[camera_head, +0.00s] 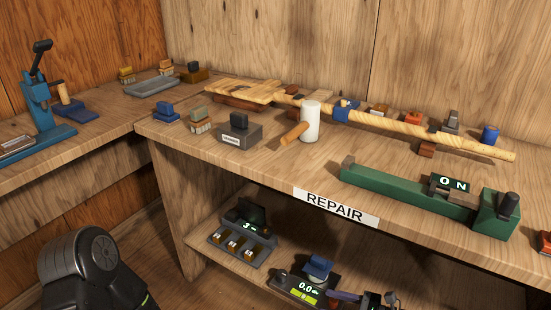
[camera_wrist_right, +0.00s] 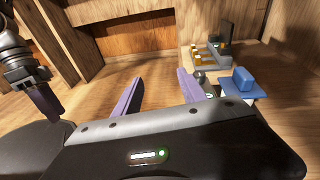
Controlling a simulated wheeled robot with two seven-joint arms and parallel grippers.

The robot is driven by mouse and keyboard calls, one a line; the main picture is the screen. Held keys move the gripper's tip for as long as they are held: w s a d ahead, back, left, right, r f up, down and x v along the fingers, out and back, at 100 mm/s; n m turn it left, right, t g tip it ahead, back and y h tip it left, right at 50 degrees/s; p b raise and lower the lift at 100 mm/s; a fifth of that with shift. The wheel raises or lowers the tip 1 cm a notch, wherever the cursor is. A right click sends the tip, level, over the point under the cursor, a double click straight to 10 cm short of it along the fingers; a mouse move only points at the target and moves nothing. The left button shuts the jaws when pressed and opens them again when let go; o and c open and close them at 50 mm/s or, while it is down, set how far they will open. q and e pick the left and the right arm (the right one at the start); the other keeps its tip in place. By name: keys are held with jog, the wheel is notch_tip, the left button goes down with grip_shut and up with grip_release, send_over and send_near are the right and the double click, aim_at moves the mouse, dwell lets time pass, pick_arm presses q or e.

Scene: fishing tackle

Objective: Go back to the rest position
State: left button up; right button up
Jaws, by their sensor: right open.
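My right gripper shows in the right wrist view (camera_wrist_right: 155,78), its two purple fingers spread well apart with nothing between them. A purple finger and dark parts that look like this gripper also show at the bottom edge of the head view, just right of the scale (camera_head: 306,288) on the lower shelf. The scale carries a blue piece (camera_head: 319,266) and reads 0.0. Another dark gripper with a purple finger, apparently my left, is partly in the right wrist view (camera_wrist_right: 42,98); its opening cannot be made out.
The lower shelf also holds a dark rack (camera_head: 241,242) reading 3. On the bench above, with a REPAIR label (camera_head: 335,206), are a white mallet (camera_head: 310,122), a long rod (camera_head: 410,128) and a green fixture (camera_head: 400,190) reading ON. The bench edge overhangs the shelf.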

jog(key=s+a+f+n+g+h, duration=0.2)
jog(key=s+a+f+n+g, duration=0.3)
jog(key=s, duration=0.3)
jog(key=s+a+f+n+g+h, duration=0.25)
jog(key=s+a+f+n, duration=0.25)
jog(key=s+a, duration=0.3)
jog(key=s+d+f+n+h, duration=0.1)
jog(key=s+d+n+h, duration=0.25)
jog(key=s+n, duration=0.2)
jog(key=s+d+f+n+h, duration=0.1)
jog(key=s+d+n+h, duration=0.1)
jog(key=s+d+n, duration=0.35)
pick_arm(q)
notch_tip(320, 180, down, 11)
jog(key=w+a+b, duration=0.2)
jog(key=b, duration=0.9)
pick_arm(e)
jog(key=w+a+f+t, duration=0.2)
jog(key=w+a+f, duration=0.15)
jog(key=f, duration=0.55)
pick_arm(q)
notch_tip(320, 180, up, 30)
jog(key=s+d+p, duration=0.2)
jog(key=p, duration=2.8)
pick_arm(e)
notch_tip(320, 180, up, 30)
jog(key=s+a, duration=0.1)
jog(key=shift+s+g, duration=0.2)
jog(key=shift+g, duration=0.15)
